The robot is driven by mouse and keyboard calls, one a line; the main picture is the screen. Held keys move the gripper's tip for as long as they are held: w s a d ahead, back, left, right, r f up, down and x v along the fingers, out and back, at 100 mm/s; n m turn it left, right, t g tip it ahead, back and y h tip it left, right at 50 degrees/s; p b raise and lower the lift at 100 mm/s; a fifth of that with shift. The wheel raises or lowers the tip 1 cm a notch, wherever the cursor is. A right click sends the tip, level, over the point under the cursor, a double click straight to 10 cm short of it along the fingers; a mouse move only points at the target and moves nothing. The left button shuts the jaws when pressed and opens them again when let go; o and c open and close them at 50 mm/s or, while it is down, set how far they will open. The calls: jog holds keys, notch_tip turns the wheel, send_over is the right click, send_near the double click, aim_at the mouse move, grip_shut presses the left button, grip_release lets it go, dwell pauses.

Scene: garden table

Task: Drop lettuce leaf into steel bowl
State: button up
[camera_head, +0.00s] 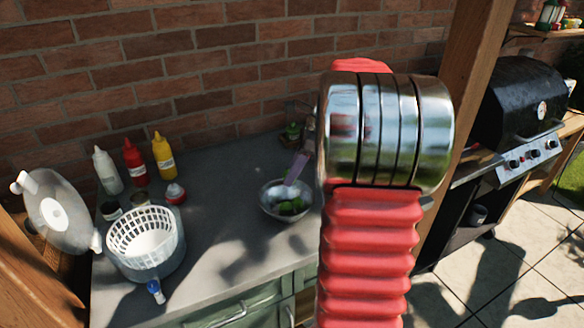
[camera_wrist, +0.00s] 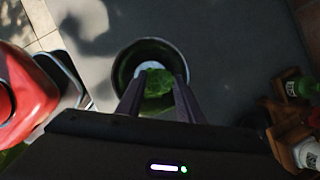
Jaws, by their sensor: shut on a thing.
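The steel bowl (camera_head: 271,207) stands on the grey counter, left of my red arm in the head view. Green leaf shows inside its outline. In the wrist view the bowl (camera_wrist: 122,72) lies beyond my fingertips, its rim around them in the picture. My gripper (camera_wrist: 158,84) is shut on a green lettuce leaf (camera_wrist: 158,82), held between the two fingers over the bowl. In the head view my gripper (camera_head: 291,190) shows as purple fingers at the bowl. How far the leaf is above the bowl's bottom is hard to tell.
A salad spinner with a white basket (camera_head: 145,236) stands at the left, its lid (camera_head: 60,212) leaning beside it. White, red (camera_head: 135,161) and yellow (camera_head: 163,158) bottles stand near the wall. A black grill (camera_head: 525,105) is at the right. The counter between spinner and bowl is clear.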

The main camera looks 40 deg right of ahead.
jog(key=shift+f, duration=2.4)
jog(key=o, duration=1.1)
jog(key=shift+c, duration=0.2)
jog(key=v, duration=1.3)
jog(key=shift+s+r, duration=0.2)
jog(key=shift+r, duration=0.15)
jog(key=shift+d, duration=0.1)
